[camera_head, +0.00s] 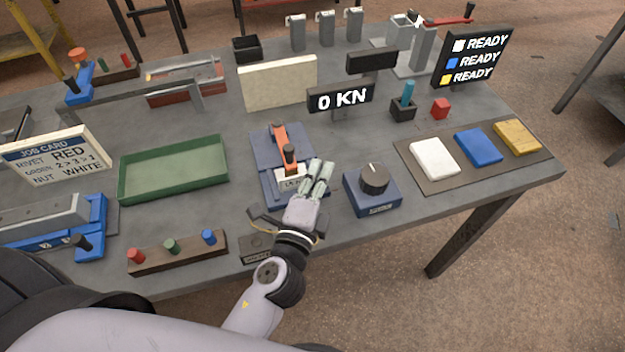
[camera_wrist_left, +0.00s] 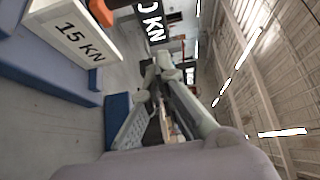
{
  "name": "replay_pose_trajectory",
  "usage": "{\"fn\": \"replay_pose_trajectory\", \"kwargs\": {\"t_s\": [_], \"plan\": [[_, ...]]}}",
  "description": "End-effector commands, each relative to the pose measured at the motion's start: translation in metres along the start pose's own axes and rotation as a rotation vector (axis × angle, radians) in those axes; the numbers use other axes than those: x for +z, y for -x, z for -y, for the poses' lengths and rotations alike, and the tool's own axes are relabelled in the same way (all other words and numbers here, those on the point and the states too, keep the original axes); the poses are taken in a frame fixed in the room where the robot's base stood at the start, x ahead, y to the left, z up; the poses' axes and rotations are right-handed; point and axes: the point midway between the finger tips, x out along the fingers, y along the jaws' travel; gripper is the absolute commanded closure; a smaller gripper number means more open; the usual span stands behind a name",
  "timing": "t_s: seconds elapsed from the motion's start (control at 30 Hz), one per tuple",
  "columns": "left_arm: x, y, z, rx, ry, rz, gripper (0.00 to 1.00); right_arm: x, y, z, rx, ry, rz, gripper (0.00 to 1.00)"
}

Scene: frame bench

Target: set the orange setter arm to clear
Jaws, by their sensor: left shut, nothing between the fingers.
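The orange setter arm (camera_head: 279,136) sits on a blue base plate (camera_head: 262,147) at the middle of the bench. In the left wrist view the block (camera_wrist_left: 72,30) reads 15 KN, with a bit of the orange arm (camera_wrist_left: 101,12) at the top edge. My left gripper (camera_head: 319,172) is shut and empty, just right of the block and in front of the knob, apart from the knob. My right gripper is out of view.
A blue box with a black dial (camera_head: 374,179) stands close to the right of my gripper. Behind are a 0 KN display (camera_head: 341,98) and a cream panel (camera_head: 278,82).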

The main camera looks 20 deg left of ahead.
Motion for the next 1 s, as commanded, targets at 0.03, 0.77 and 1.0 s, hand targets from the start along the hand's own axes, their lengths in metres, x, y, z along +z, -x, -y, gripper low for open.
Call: {"fn": "replay_pose_trajectory", "kwargs": {"t_s": [0.03, 0.77, 1.0], "plan": [[0.0, -0.012, 0.006, -0.003, -0.001, 0.001, 1.0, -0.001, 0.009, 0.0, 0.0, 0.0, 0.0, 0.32], [0.038, -0.02, 0.0, 0.0, 0.001, 0.0, 1.0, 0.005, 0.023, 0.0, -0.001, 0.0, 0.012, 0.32], [0.039, -0.019, -0.001, 0.001, 0.0, 0.0, 1.0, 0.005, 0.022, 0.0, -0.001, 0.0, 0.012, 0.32]]}}
